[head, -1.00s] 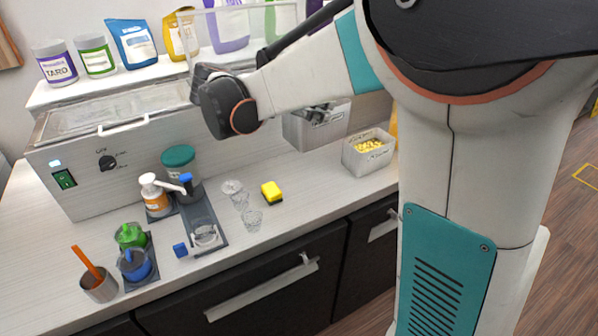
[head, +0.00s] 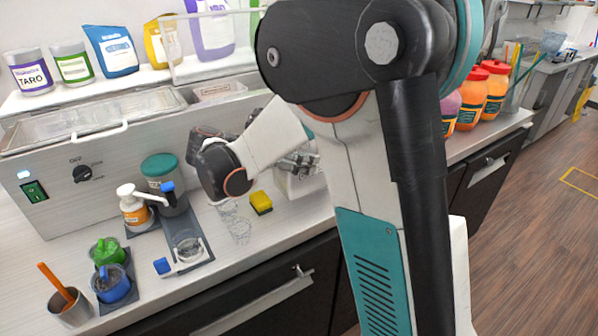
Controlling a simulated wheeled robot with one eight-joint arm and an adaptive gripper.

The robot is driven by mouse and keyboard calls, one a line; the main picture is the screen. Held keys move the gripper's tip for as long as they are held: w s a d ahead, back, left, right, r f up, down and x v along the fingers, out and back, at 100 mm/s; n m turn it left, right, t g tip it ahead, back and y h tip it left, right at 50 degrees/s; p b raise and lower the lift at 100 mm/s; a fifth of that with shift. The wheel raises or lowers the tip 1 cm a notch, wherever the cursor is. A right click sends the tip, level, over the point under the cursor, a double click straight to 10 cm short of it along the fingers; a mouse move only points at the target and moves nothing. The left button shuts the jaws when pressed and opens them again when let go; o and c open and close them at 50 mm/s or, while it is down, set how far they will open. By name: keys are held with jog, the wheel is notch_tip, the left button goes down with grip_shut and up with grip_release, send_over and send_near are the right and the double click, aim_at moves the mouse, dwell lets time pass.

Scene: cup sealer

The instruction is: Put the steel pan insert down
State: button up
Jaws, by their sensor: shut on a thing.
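The steel pan insert (head: 291,187) appears as a pale grey box in the middle of the head view, low over the counter just right of the yellow sponge. My arm column hides its right part. I cannot tell whether its base touches the counter. My gripper (head: 299,161) is at the top of the insert, shut on it. My forearm covers part of the gripper, and the fingertips are hard to make out.
The yellow sponge (head: 261,202) and clear cups (head: 238,229) stand close to the left. A pump bottle (head: 134,210), a green-lidded jar (head: 160,170) and a steel cup (head: 70,307) are farther left. The grey appliance (head: 60,180) lines the back.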

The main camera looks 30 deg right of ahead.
notch_tip(320, 180, down, 4)
jog(key=shift+f+b, duration=0.2)
jog(key=shift+b, duration=0.6)
jog(key=shift+r, duration=0.1)
jog(key=o, duration=1.6)
jog(key=shift+a+r, duration=0.15)
jog(key=shift+a, duration=0.15)
jog(key=p+v, duration=0.4)
jog(key=v, duration=0.7)
jog(key=shift+a, duration=0.2)
